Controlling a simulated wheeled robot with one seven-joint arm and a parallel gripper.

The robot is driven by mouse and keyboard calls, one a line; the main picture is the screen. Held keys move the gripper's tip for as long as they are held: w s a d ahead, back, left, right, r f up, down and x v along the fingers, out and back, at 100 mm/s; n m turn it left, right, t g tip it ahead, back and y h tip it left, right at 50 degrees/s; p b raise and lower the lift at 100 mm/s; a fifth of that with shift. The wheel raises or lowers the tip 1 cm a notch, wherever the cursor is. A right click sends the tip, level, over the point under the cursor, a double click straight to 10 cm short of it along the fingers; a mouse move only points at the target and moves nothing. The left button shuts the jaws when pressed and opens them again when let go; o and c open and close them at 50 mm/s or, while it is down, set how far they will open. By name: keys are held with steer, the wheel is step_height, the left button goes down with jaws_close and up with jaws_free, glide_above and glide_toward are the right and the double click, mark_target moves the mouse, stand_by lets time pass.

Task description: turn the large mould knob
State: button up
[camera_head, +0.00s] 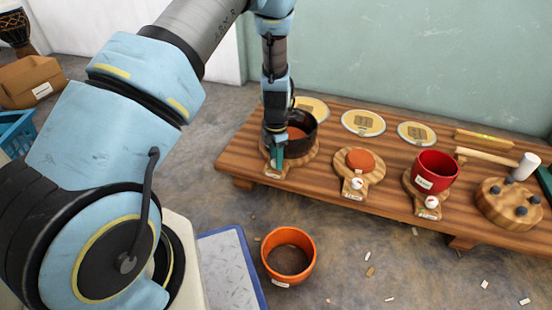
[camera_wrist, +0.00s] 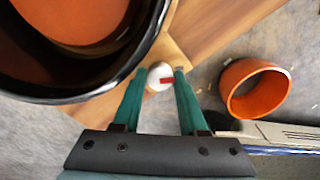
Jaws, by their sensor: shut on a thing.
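The large mould knob (camera_wrist: 160,78) is white with a red mark. In the wrist view it sits between the two teal fingers of my gripper (camera_wrist: 160,72), which is shut on it. In the head view my gripper (camera_head: 275,162) reaches down at the front of the leftmost wooden mould board (camera_head: 304,157), and the knob is hidden behind it. A dark, glossy bowl (camera_head: 305,120) with an orange-brown inside stands on that board, just behind my gripper. Its black rim (camera_wrist: 112,88) fills the upper left of the wrist view.
Two smaller mould boards sit to the right, with knobs (camera_head: 357,184) and (camera_head: 432,202); one bears an orange disc (camera_head: 360,160), the other a red pot (camera_head: 437,170). A mallet (camera_head: 488,156) lies farther right. An orange pot (camera_head: 288,262) stands on the floor.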

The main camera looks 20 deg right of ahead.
jaws_close()
steer(key=shift+r+m+p, duration=0.15)
steer(key=shift+m+p, duration=0.15)
steer(key=shift+p, duration=0.1)
steer(key=m+p, duration=0.2)
steer(key=p, duration=0.1)
steer(key=shift+r+m, duration=0.1)
steer(key=shift+m, duration=0.3)
steer(key=m+p, duration=0.3)
steer(key=shift+m, duration=0.3)
steer(key=m+p, duration=0.2)
steer(key=m, duration=0.1)
steer(key=shift+m, duration=0.3)
steer(key=m+p, duration=0.3)
steer(key=m, duration=0.3)
steer(key=m+p, duration=0.1)
steer(key=m, duration=0.5)
steer(key=shift+f+p, duration=0.2)
steer(key=shift+p, duration=0.15)
steer(key=shift+m, duration=0.3)
